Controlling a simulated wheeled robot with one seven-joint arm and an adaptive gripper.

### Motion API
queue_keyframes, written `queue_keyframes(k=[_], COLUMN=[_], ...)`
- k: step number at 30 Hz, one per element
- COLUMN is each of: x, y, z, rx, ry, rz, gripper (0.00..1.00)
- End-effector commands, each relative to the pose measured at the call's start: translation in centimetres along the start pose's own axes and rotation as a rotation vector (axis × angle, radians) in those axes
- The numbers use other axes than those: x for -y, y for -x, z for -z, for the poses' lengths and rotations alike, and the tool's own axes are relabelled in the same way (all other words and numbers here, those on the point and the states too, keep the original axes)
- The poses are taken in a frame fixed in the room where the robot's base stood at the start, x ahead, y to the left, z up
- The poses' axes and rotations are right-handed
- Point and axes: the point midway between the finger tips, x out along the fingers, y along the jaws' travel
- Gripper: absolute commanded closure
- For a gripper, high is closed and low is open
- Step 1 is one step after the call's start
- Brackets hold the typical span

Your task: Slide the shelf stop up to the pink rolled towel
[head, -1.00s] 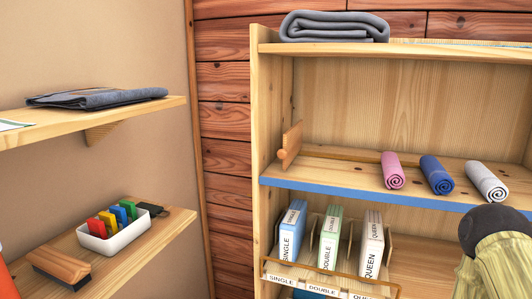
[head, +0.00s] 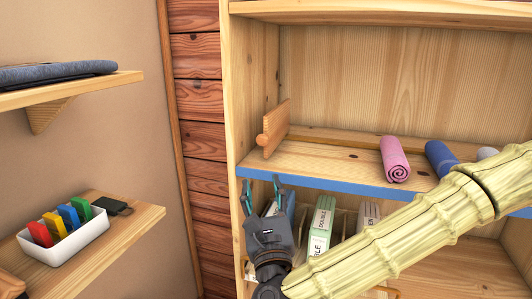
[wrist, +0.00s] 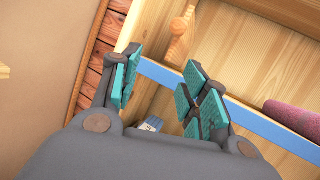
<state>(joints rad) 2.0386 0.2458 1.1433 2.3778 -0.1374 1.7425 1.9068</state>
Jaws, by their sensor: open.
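The shelf stop (head: 276,128) is an upright wooden plate with a round knob, at the left end of the blue-edged shelf (head: 330,184). Its knob also shows in the wrist view (wrist: 178,27). The pink rolled towel (head: 395,159) lies on the same shelf, well to the right of the stop, with a bare gap between them. The towel's edge shows in the wrist view (wrist: 294,117). My gripper (head: 263,186) is open and empty, in front of the shelf's blue edge, below the stop and apart from it. Its teal pads show in the wrist view (wrist: 158,85).
A blue rolled towel (head: 441,157) and a white one (head: 487,153), partly hidden by my arm, lie right of the pink one. A rail runs along the shelf behind them. Boxed sets (head: 322,222) stand below. A wall shelf (head: 115,235) with a white tray (head: 64,239) is at left.

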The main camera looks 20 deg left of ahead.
Motion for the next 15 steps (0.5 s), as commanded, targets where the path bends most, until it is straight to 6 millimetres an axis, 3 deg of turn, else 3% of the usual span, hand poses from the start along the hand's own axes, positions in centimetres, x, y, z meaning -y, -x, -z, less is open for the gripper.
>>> queue_keyframes(k=[1, 5, 11, 15], x=[0.3, 0.9, 1.1, 1.3], y=[-0.3, -0.7, -2.3, -4.5], z=[-1.6, -3.9, -4.6, -4.9], rx=[0.029, 0.071, 0.08, 0.08], ry=[-0.051, -0.134, -0.15, -0.149], rz=[0.02, 0.05, 0.056, 0.056], gripper=[0.55, 0.55, 0.55, 0.55])
